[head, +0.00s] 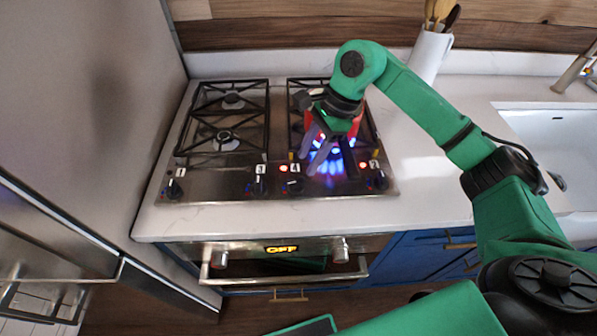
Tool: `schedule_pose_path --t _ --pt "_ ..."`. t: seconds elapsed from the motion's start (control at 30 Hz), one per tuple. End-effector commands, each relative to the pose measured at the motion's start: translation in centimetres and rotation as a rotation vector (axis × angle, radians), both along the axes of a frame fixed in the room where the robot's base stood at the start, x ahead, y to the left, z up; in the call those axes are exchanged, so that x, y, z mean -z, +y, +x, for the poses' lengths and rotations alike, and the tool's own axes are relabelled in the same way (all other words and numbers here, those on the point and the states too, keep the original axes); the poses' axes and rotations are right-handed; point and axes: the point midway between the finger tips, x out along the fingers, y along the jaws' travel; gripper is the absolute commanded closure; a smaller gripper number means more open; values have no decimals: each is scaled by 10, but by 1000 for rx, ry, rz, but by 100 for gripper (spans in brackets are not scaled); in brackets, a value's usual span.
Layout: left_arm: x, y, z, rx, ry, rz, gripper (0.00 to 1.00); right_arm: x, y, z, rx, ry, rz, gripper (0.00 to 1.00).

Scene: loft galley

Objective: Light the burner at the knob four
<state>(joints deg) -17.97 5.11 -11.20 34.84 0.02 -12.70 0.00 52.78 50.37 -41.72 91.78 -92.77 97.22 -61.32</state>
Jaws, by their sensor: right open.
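The stove (230,185) has a row of dark knobs along its front, labelled 1, 3, 4 and 2 from left to right. Knob four (292,185) is right of knob three (258,187), with a small red light (283,168) lit by its label. Another red light (362,166) shows near knob two (377,181). Blue flames (334,163) burn at the front right burner. My right gripper (312,157) is open and empty, pointing down just behind and right of knob four, in front of the flames. It partly hides that burner. My left gripper is out of view.
The two left burners (226,137) show no flame. The oven below has a handle (285,279) and a display (281,249) reading OFF. A utensil crock (430,55) and a sink (555,140) are to the right. A tall grey panel stands close on the left.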

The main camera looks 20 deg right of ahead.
Motion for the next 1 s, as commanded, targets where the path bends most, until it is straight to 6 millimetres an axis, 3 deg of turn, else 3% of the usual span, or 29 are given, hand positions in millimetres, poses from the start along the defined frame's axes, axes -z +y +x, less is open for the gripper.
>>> schedule_pose_path --t 0.2,0.3,0.6,0.73,1.0 --pt "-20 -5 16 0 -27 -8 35 45 21 -2 -1 3 3 50" --pt "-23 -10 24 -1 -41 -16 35 58 26 -2 0 1 3 50" --pt "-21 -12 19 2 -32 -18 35 65 28 -2 -1 -1 3 50" --pt "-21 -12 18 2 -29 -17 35 65 27 -2 -1 -1 3 100" --pt "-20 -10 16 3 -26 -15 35 64 27 -2 6 -2 3 100"
